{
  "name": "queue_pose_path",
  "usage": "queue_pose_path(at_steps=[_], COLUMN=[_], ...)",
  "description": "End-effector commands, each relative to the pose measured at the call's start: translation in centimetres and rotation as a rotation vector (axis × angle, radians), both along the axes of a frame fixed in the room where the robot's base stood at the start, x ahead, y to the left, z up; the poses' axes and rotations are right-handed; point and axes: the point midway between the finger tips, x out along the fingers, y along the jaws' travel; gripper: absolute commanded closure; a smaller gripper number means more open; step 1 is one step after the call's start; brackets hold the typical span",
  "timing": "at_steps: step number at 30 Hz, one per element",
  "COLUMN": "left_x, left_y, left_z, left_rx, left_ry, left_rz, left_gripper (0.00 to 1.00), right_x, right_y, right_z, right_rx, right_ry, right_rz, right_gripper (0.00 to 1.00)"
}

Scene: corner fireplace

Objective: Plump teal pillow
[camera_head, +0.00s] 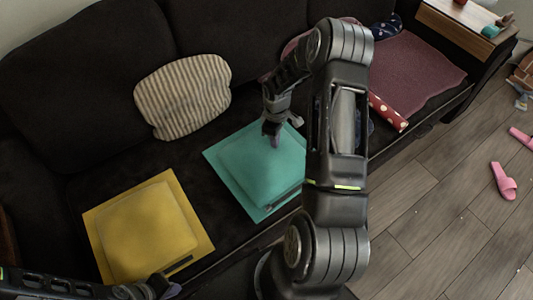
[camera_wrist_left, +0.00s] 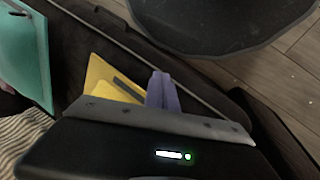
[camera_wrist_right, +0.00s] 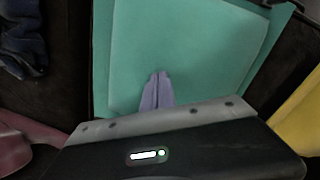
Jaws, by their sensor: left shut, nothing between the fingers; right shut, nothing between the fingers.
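The teal pillow (camera_head: 262,172) lies flat on the dark sofa seat, a square with a raised middle. My right gripper (camera_head: 274,139) is shut and empty, its fingertips at the pillow's upper part; I cannot tell whether they touch it. In the right wrist view the shut purple fingers (camera_wrist_right: 157,78) lie over the teal pillow (camera_wrist_right: 185,45). My right arm hides the pillow's right side in the head view. My left gripper (camera_head: 172,290) is shut and empty near the lower edge of the yellow pillow (camera_head: 148,232). The left wrist view shows its shut fingers (camera_wrist_left: 161,80).
A striped cushion (camera_head: 184,96) leans on the sofa back. A maroon cloth (camera_head: 418,78) and a red dotted roll (camera_head: 388,112) lie on the sofa's right part. A wooden side table (camera_head: 462,24) stands beyond. Pink slippers (camera_head: 503,181) lie on the otherwise largely clear wood floor.

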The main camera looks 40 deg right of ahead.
Motion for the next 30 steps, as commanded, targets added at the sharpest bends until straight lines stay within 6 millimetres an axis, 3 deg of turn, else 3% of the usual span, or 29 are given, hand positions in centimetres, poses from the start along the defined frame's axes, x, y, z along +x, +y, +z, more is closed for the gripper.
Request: queue_pose_path(at_steps=[7,14,24,30], left_x=[0.0,0.0,0.0,0.0], left_y=[0.0,0.0,0.0,0.0], left_z=[-1.2,-0.9,0.9,0.8], left_rx=[0.000,0.000,0.000,0.000], left_ry=[0.000,0.000,0.000,0.000], left_rz=[-0.001,-0.001,-0.001,-0.001], left_gripper=[1.00,1.00,1.00,1.00], right_x=[0.0,0.0,0.0,0.0], right_y=[0.0,0.0,0.0,0.0], right_z=[-1.5,-1.1,1.4,1.4], right_rx=[0.000,0.000,0.000,0.000], right_ry=[0.000,0.000,0.000,0.000], right_rz=[0.000,0.000,-0.001,-0.001], right_gripper=[1.00,1.00,1.00,1.00])
